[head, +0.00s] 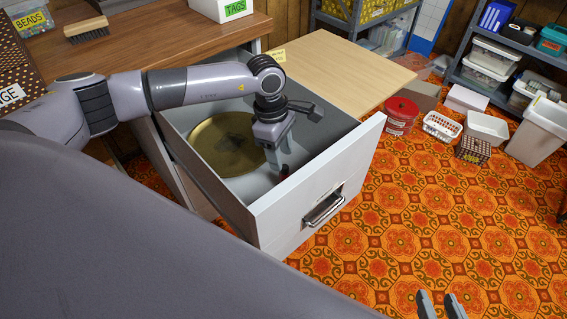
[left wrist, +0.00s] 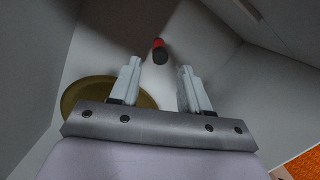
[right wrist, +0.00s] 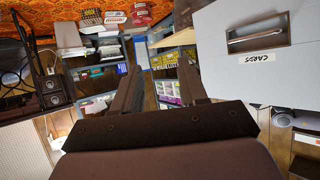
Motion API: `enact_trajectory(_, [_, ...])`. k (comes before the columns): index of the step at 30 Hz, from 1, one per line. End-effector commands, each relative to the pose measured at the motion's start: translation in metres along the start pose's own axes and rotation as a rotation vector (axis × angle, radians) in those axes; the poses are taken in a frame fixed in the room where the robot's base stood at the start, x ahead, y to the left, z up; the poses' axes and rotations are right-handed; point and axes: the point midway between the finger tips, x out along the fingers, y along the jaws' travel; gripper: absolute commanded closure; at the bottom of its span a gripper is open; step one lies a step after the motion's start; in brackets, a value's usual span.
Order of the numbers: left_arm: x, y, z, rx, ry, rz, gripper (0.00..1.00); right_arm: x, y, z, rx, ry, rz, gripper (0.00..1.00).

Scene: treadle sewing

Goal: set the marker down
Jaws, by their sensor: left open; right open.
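The marker (left wrist: 159,50), red with a dark end, is inside the open drawer (left wrist: 225,55). In the left wrist view it shows just past the fingertips of my left gripper (left wrist: 160,70), lined up with the gap between them. I cannot tell whether it stands or lies. In the head view a small red and dark bit of the marker (head: 284,171) shows by the fingertips of my left gripper (head: 279,163), which is open and reaches down into the drawer. My right gripper (head: 441,304) is open and empty, over the floor at the lower right, away from the drawer.
A round brass-coloured plate (head: 225,145) lies in the drawer beside my left gripper. The drawer's front wall (head: 320,185) with its handle (head: 324,207) stands close by. A red tin (head: 401,115) and several baskets and boxes stand on the patterned floor at right.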

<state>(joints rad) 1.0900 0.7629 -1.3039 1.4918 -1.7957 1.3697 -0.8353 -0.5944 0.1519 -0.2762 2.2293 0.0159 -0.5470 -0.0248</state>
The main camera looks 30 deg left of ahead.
Motion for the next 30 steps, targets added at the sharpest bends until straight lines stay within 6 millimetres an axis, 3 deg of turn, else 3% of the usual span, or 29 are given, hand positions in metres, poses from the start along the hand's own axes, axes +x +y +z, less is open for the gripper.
enact_trajectory(3, [-0.025, 0.001, 0.000, 0.001, 0.000, 0.003, 0.53, -0.001, 0.003, 0.002, 0.007, -0.015, 0.006, 0.57])
enact_trajectory(9, [-0.042, 0.000, 0.000, 0.001, 0.000, 0.001, 0.53, -0.001, 0.009, 0.008, 0.011, -0.030, 0.019, 0.57])
enact_trajectory(26, [-0.044, 0.000, 0.000, 0.001, 0.000, 0.000, 0.53, -0.002, 0.006, 0.008, 0.011, -0.028, 0.013, 0.57])
enact_trajectory(30, [-0.055, 0.000, 0.002, 0.001, 0.000, 0.001, 0.53, -0.006, 0.008, 0.001, 0.014, -0.032, 0.017, 0.57])
